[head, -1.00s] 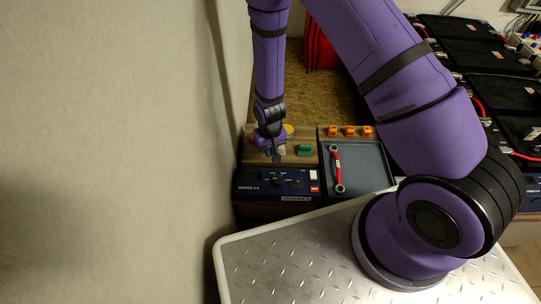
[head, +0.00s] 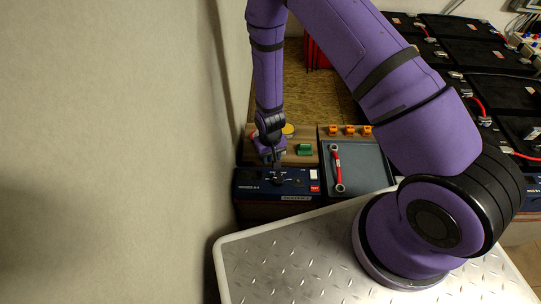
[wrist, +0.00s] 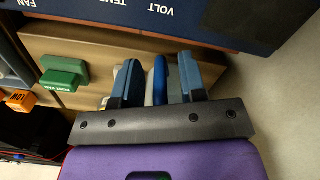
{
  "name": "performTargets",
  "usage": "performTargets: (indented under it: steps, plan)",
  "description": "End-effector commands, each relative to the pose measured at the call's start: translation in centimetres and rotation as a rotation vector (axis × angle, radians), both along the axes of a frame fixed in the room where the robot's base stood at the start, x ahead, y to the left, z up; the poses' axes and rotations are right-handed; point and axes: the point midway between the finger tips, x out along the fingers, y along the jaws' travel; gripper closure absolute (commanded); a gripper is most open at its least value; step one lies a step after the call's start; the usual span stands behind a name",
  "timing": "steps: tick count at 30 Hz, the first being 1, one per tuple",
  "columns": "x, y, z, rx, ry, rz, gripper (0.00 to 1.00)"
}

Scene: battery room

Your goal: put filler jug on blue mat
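My gripper (head: 277,164) points down over the left end of the wooden shelf, just behind the blue tester box, in the head view. In the wrist view its two fingers (wrist: 158,82) stand apart. A narrow blue piece (wrist: 160,80) with pale grey beside it shows between them. I cannot tell whether this is the filler jug or whether the fingers press on it. I cannot make out a blue mat in either view.
The tester box (head: 277,184) is in front of the shelf. A green block (head: 305,150) and yellow disc (head: 288,130) are near the gripper. The wall (head: 120,150) is close on the left.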

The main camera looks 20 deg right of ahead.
Motion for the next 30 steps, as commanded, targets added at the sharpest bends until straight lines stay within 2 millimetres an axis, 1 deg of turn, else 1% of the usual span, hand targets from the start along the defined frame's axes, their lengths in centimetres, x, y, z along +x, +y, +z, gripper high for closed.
performTargets:
  steps: [5,8,11,24,30]
  plan:
    - [0.0,0.0,0.2,0.000,0.000,0.000,0.62]
    - [0.1,0.0,0.9,0.000,-0.002,0.000,0.62]
    - [0.1,0.0,2.1,0.000,-0.002,0.000,0.62]
    - [0.3,0.1,9.3,0.001,-0.003,0.000,0.62]
    - [0.4,0.0,11.5,0.001,-0.002,0.000,0.62]
